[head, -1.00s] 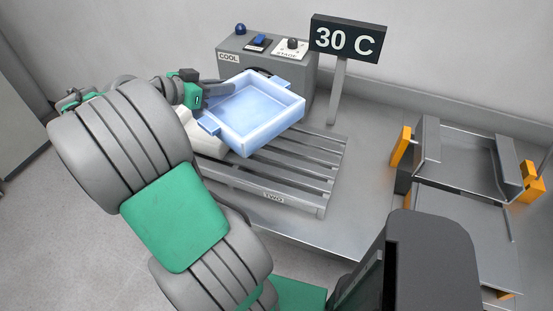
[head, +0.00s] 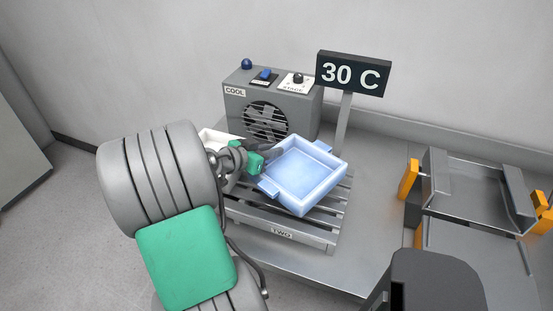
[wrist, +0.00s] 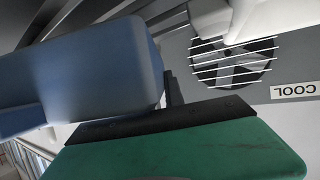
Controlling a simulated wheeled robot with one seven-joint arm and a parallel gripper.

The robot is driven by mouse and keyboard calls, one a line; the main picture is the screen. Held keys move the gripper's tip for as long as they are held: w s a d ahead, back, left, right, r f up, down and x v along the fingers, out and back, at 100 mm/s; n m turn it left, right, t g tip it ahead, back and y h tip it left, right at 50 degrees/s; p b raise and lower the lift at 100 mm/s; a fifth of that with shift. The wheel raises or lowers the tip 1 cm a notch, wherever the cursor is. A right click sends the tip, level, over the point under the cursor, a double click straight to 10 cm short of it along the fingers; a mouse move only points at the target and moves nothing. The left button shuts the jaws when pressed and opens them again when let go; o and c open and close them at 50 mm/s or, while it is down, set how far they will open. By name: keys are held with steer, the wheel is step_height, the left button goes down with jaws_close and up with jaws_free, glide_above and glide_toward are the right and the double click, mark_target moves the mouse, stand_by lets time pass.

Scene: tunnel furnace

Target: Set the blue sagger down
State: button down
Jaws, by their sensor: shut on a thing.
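The blue sagger (head: 303,208) is a pale blue open square tray with a lug on each of two sides. In the head view it is over the right part of the slatted rack (head: 290,244) labelled TWO. My gripper (head: 268,158) is at its left side, shut on the sagger. In the wrist view the sagger (wrist: 90,70) is a large blue block against the dark finger. The head view does not clearly show whether its underside touches the slats.
A grey COOL box (head: 238,110) with a fan stands behind the rack. A 30 C sign (head: 352,73) on a post is behind the sagger. A white object (head: 212,138) is partly hidden behind my gripper. A metal stand with orange parts (head: 408,180) is at the right.

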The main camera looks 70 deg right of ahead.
mark_target(275, 160)
steer(key=f, duration=0.2)
steer(key=s+f+p, duration=0.1)
steer(key=f, duration=0.1)
steer(key=shift+d, duration=0.25)
steer(key=shift+f, duration=0.2)
steer(key=c, duration=1.4)
jaws_free()
steer(key=shift+a, duration=0.1)
steer(key=shift+r, duration=0.1)
steer(key=b+v, duration=0.2)
steer(key=v, duration=1)
